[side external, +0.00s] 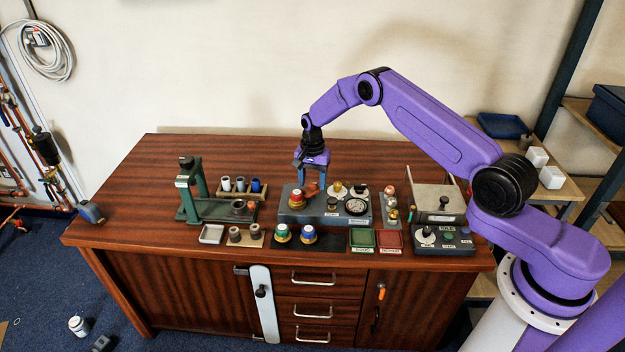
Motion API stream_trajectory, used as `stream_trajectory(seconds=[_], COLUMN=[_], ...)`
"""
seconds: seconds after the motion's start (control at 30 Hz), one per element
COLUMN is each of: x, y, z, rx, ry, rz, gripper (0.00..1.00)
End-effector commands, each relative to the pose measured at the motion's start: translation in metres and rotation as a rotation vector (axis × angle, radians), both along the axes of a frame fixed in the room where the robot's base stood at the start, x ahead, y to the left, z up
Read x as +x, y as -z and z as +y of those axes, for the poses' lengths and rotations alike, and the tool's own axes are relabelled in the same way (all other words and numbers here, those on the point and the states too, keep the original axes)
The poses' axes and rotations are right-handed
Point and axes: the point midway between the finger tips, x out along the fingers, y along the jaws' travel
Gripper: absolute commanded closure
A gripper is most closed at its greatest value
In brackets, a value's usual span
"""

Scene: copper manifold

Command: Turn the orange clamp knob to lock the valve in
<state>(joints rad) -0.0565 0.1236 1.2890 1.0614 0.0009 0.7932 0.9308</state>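A grey test block (345,217) stands on the wooden bench, right of its middle. A valve with a red cap and a gold-coloured body (297,199) sits at the block's left end. An orange-red part that looks like the clamp knob (312,189) is beside the valve, to its right. My gripper (311,181) points down over this part, its fingertips close above or around it. The fingers look apart, but the view is too small to show whether they touch the knob. The knob's underside and the valve's seat are hidden.
A dial gauge (356,207) is on the block's right part. Green (361,238) and red (389,240) trays lie at front right. A green press (187,190) stands left. The bench's left end is clear.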

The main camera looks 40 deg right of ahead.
Motion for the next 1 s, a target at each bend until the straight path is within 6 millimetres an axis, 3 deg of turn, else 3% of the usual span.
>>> stream_trajectory(seconds=[0.27,0.43,1.0], x=[0.0,0.001,0.001], y=[-0.001,-0.017,-0.133], z=[0.0,0.0,0.0], rx=[-0.001,-0.001,-0.001], ry=[-0.002,-0.002,-0.001], rz=[-0.002,-0.004,-0.006], gripper=[0.43,0.43,0.43])
